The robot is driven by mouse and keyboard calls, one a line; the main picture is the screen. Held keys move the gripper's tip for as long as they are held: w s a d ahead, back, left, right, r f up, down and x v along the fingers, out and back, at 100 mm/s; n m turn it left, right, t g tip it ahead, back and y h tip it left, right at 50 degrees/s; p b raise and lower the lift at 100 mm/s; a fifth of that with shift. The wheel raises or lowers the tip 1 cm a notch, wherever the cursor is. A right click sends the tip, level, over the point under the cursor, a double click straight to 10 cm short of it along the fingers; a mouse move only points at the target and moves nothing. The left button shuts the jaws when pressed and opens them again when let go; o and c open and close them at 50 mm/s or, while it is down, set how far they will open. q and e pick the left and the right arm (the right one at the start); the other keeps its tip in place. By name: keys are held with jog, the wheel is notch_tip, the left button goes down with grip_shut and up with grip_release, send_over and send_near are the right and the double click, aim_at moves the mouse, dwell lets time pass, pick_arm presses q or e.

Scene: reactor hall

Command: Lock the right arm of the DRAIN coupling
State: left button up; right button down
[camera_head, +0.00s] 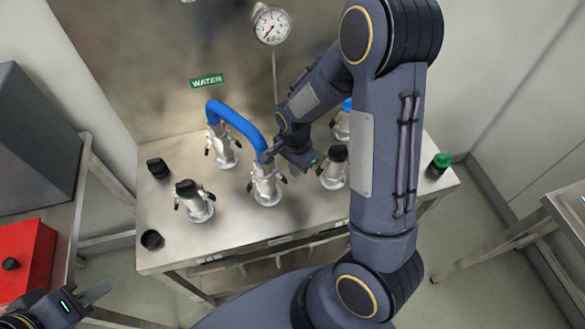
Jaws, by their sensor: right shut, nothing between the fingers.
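Several metal couplings with small dark side arms stand on the steel bench. A blue hose (236,117) joins the back-left coupling (222,147) to the front-middle coupling (266,188). No DRAIN label is readable, so I cannot tell which coupling is DRAIN. My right gripper (271,155) is shut and empty beside the top of the front-middle coupling, on its right; whether it touches is unclear. My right gripper and arm hide part of the bench behind. My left gripper (92,294) is low at the left, partly cut off, away from the couplings; its opening is unclear.
Black-capped couplings stand at front left (194,202) and right (335,167). A blue-capped one (342,124) is partly hidden behind my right arm. Loose black caps (152,240) and a green-topped cap (439,165) lie on the bench. A green WATER sign (207,81) and gauge (271,26) are behind.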

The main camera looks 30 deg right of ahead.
notch_tip(320, 180, up, 6)
jog(key=p, duration=0.4)
